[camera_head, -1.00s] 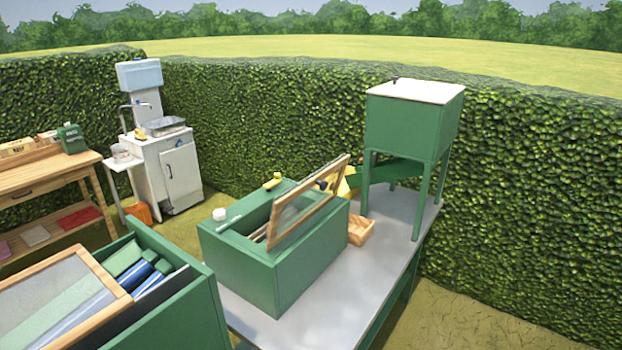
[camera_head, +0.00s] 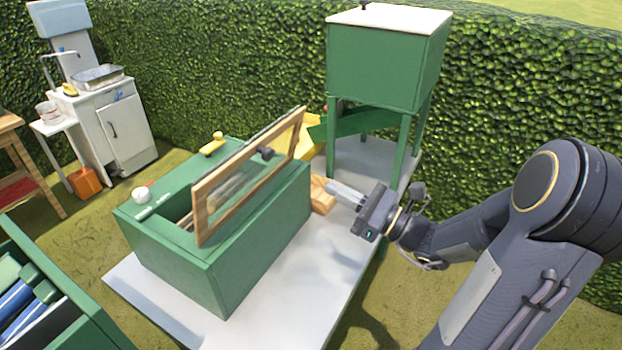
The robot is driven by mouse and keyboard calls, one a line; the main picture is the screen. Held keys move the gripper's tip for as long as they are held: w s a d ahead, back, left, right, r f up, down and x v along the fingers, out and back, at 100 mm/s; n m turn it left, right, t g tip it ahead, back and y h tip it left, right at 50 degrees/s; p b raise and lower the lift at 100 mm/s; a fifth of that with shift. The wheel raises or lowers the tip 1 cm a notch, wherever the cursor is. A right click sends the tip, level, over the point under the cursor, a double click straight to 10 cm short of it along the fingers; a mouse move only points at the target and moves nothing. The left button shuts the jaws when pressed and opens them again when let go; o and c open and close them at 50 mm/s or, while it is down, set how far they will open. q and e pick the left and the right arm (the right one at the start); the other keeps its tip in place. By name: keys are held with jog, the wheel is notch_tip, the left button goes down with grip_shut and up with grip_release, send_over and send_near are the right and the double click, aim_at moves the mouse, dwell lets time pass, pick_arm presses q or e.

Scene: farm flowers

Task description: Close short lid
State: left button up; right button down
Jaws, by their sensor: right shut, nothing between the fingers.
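A green box (camera_head: 262,258) stands on the grey table. Its wood-framed glass lid (camera_head: 243,182) stands raised and tilted on the right side of the opening, with a dark knob (camera_head: 266,153) on it. My right gripper (camera_head: 335,189) is shut and empty, to the right of the box and lid, apart from the lid. Its fingers point left, near a small wooden tray (camera_head: 320,203) beside the box. My left gripper is not in view.
A green hopper on legs (camera_head: 376,68) stands behind on the table (camera_head: 330,262). A yellow item (camera_head: 212,147) and a white round item (camera_head: 140,194) sit on the box's top. Another green box (camera_head: 85,305) is at lower left. The table's front is clear.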

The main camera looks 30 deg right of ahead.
aim_at(271, 154)
jog(key=p+x, duration=0.3)
jog(key=x, duration=1)
jog(key=shift+r, duration=0.15)
